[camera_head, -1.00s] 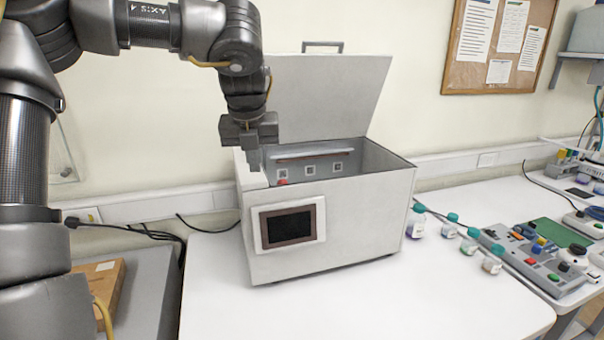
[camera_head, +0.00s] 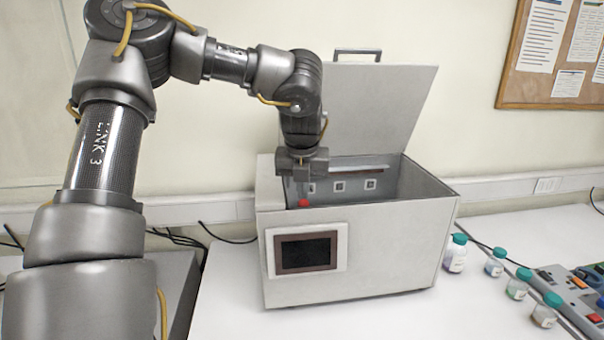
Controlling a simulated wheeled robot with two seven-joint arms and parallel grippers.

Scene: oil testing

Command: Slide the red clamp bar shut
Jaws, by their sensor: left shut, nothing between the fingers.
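A white box-shaped tester (camera_head: 395,250) stands on the white table with its lid (camera_head: 375,108) raised at the back. The red clamp bar (camera_head: 304,203) shows only as a small red piece inside, near the left end of the front wall; the rest is hidden behind the wall. My left gripper (camera_head: 301,190) points down into the left part of the box, with its fingers shut and empty, just above or beside the red piece. I cannot tell whether they touch. My right gripper is not in view.
A dark screen (camera_head: 306,252) is on the box front. Several capped sample bottles (camera_head: 455,254) stand right of the box, by a grey control panel (camera_head: 575,290). The table in front of the box is clear.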

